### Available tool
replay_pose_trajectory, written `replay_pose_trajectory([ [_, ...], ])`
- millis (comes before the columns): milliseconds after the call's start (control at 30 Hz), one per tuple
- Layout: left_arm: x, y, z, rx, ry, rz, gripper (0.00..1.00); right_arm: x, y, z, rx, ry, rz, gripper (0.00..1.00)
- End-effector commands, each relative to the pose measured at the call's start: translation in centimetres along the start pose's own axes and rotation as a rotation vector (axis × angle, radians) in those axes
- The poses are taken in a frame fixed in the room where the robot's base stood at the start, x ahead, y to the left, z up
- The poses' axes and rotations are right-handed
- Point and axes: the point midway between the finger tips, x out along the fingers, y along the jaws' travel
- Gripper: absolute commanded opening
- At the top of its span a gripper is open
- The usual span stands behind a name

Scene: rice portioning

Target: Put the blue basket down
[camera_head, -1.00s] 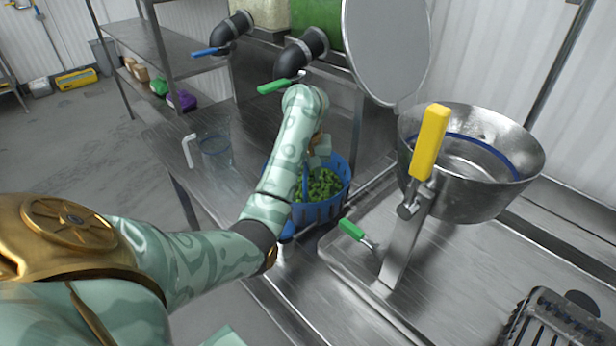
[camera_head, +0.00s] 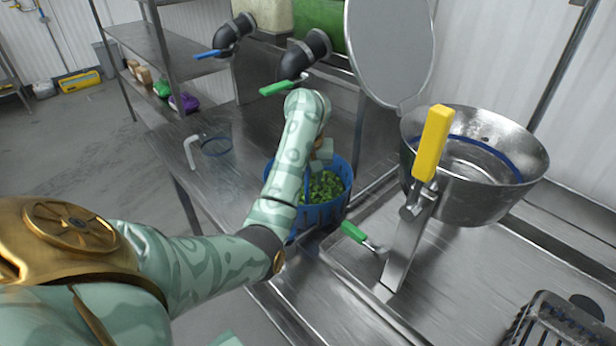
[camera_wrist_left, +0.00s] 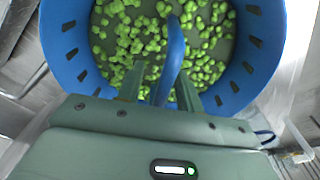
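My left gripper (camera_wrist_left: 162,88) is closed around that handle, above the green pieces. In the head view the left gripper (camera_head: 322,150) is partly hidden by my forearm, which also covers the basket's left side. Whether the basket's bottom touches the counter is hard to tell. My right gripper is not visible.
A steel pot (camera_head: 480,185) with a yellow-handled lever (camera_head: 432,143) stands to the right. A green-handled valve (camera_head: 354,232) is close to the basket. Green (camera_head: 284,87) and blue (camera_head: 207,54) valve handles hang behind.

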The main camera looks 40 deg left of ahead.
Motion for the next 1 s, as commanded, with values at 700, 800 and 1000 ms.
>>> replay_pose_trajectory([
  [700,-0.01,-0.01,-0.01,-0.001,0.000,0.000,0.00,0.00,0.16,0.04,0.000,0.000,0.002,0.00],
  [800,-0.01,-0.01,-0.01,-0.001,0.000,0.000,0.00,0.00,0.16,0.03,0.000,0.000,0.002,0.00],
  [1000,-0.01,-0.01,-0.01,-0.001,0.000,0.000,0.00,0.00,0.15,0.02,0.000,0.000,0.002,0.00],
])
